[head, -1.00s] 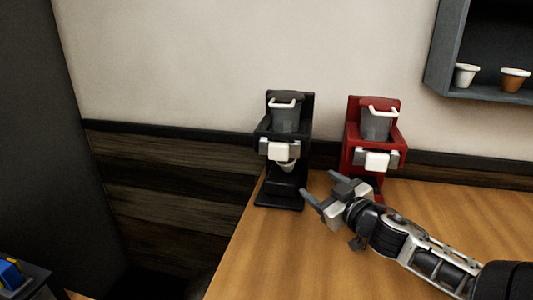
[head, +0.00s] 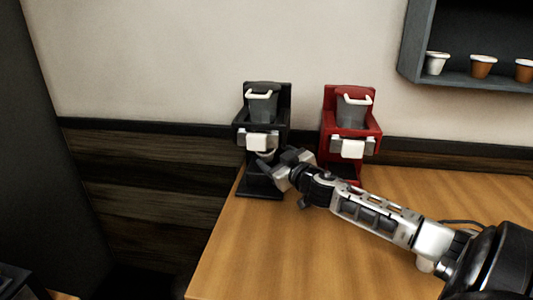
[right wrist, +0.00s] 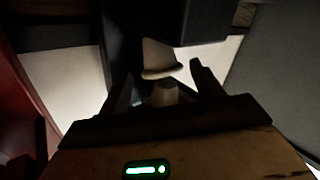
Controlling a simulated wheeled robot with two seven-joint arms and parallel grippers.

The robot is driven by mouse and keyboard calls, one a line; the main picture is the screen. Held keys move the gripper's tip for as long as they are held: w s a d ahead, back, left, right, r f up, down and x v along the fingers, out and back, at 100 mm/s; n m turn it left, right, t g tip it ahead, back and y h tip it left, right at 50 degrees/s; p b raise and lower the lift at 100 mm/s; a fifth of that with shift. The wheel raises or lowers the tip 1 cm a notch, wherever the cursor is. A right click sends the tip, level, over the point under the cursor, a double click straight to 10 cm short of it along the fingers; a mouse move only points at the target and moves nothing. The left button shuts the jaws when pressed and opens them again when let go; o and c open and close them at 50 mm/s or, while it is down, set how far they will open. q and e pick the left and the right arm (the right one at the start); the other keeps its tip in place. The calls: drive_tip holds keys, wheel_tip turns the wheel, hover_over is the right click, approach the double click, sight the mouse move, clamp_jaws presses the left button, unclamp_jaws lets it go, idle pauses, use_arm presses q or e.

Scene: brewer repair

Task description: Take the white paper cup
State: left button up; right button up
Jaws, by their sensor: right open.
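A white paper cup (right wrist: 160,58) shows pale and dim in the right wrist view, between and just beyond the fingertips. It appears with its wide rim toward the bottom of that picture. In the head view it is mostly hidden by my gripper and the black brewer (head: 262,108), under the brewer's white front block. My right gripper (head: 268,168) is open at the front of the black brewer; its two separated fingers also show in the right wrist view (right wrist: 162,72). Whether they touch the cup I cannot tell. My left gripper is not in view.
A red brewer (head: 350,112) stands to the right of the black one on the wooden table (head: 250,245). A wall shelf (head: 412,70) at upper right holds a white cup (head: 437,63) and brown cups (head: 482,66). The table's front area is clear.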

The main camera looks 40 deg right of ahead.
sight(272, 155)
drive_tip(key=shift+x, duration=1.55)
drive_tip(key=shift+f, duration=0.1)
drive_tip(key=c, duration=0.7)
drive_tip(key=shift+c, duration=0.2)
